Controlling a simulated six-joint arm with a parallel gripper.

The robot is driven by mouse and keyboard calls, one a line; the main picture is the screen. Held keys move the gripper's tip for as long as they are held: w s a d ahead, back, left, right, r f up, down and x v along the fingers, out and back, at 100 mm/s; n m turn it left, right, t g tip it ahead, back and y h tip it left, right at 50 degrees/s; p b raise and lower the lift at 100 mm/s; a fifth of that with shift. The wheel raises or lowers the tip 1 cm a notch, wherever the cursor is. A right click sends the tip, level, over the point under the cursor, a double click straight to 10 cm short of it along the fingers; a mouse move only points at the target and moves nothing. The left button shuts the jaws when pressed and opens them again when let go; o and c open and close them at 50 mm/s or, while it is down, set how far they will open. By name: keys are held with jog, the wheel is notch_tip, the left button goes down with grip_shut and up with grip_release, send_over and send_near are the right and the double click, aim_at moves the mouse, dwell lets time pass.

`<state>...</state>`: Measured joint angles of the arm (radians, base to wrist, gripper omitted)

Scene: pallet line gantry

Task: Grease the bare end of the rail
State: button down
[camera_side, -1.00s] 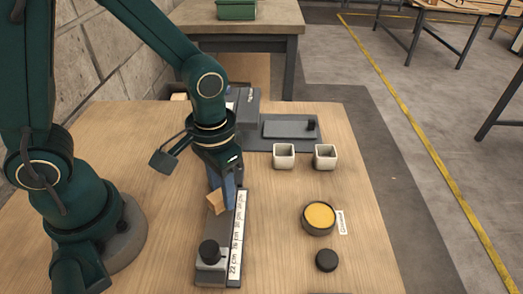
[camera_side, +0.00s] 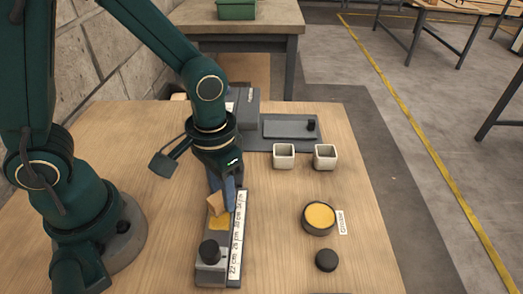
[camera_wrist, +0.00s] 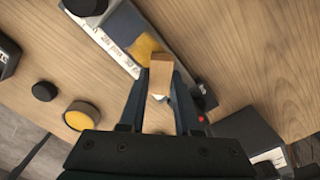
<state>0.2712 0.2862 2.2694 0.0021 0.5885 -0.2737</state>
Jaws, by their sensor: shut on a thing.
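My gripper (camera_side: 222,190) is shut on a small wooden block (camera_side: 215,204), which also shows between the fingers in the wrist view (camera_wrist: 160,74). The block is over the rail (camera_side: 213,272), a long grey bar with a white printed scale strip along its right side. A yellow grease patch (camera_side: 219,223) lies on the rail just on the near side of the block; it also shows in the wrist view (camera_wrist: 145,47). I cannot tell whether the block touches the rail. My gripper hides the rail's far part. A round dark tub of yellow grease (camera_side: 319,216) stands to the right.
A black knob (camera_side: 209,251) stands on the rail's near end. Two white cups (camera_side: 284,155) and a grey tray (camera_side: 288,128) are behind. The table between rail and tub is clear.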

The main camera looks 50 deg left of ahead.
jog(key=shift+w+a, duration=1.1)
jog(key=shift+a, duration=0.1)
notch_tip(320, 180, up, 8)
jog(key=shift+s+d, duration=0.1)
jog(key=shift+s, duration=0.05)
dwell(0.4)
